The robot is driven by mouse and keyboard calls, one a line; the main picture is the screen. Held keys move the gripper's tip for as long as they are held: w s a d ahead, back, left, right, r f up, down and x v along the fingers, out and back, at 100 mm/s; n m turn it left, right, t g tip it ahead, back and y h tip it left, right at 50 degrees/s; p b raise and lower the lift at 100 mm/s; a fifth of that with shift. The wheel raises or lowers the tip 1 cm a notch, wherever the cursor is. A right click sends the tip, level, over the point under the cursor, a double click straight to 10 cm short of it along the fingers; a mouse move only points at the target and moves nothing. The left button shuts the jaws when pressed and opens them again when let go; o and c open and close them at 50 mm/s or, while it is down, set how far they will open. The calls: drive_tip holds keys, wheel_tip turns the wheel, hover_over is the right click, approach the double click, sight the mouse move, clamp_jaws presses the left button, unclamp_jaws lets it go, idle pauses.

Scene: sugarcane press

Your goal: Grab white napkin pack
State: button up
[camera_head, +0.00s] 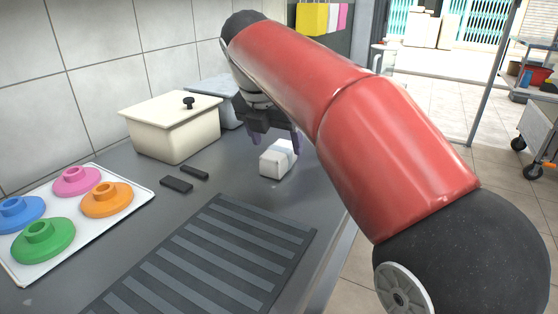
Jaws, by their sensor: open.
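The white napkin pack (276,162) is a small white block with a pale grey-blue band around it. It lies on the grey counter, right of the cream lidded box. My gripper (276,137) is open, with its dark fingers pointing down just above and behind the pack. The fingers look empty. I cannot tell from this view how much height separates the fingertips from the pack. My red arm reaches in from the right and hides part of the space behind the gripper.
A cream lidded box (172,130) and a grey container (222,93) stand at the wall. Two small black blocks (177,184) lie in front. A white tray (133,197) holds colored lids at left. A dark ribbed mat (205,262) lies nearer. The counter edge is right of the pack.

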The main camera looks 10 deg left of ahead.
sight(278, 150)
drive_tip(key=b+x, duration=0.1)
drive_tip(key=x, duration=0.3)
drive_tip(key=shift+w+f, duration=0.1)
drive_tip(key=shift+f, duration=0.25)
drive_tip(key=c, duration=1.1)
drive_tip(key=shift+r, duration=0.15)
